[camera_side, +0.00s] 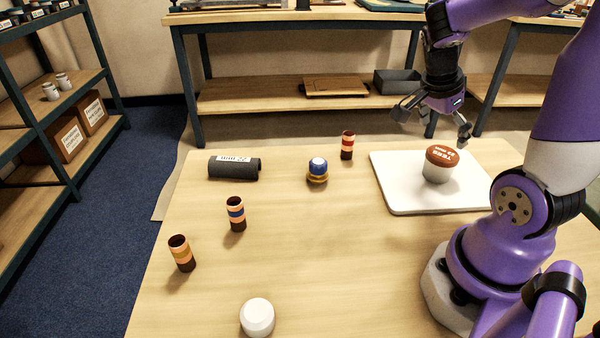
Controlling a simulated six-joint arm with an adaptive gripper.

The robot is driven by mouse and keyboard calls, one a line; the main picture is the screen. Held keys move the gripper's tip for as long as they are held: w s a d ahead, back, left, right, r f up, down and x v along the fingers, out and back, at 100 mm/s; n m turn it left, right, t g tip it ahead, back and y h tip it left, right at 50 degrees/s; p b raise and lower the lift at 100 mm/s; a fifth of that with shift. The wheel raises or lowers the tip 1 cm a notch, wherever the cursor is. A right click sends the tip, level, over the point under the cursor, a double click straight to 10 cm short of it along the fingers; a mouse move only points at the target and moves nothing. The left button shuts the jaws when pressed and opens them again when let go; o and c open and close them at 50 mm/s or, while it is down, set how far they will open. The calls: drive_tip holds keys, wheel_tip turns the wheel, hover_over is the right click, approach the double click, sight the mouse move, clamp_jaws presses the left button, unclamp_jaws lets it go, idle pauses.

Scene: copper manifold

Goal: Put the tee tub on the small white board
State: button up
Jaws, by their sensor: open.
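The white board lies flat at the right of the table. My gripper (432,130) is open and empty above the tub, with its fingers spread wide. It appears apart from the tub.
The table's middle is clear. A workbench (290,95) and shelves (45,120) stand beyond.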

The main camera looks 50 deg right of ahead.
drive_tip(key=w+a+r+n+t+y, duration=0.2)
drive_tip(key=a+r+n+t, duration=0.1)
drive_tip(key=a+n, duration=0.7)
drive_tip(key=w+a+r+n+t+y, duration=0.2)
drive_tip(key=a+r+n+t, duration=0.1)
drive_tip(key=a+n, duration=0.7)
drive_tip(key=shift+w+a+r+n+t, duration=0.2)
drive_tip(key=shift+a+n+t, duration=0.15)
drive_tip(key=shift+n+t, duration=0.6)
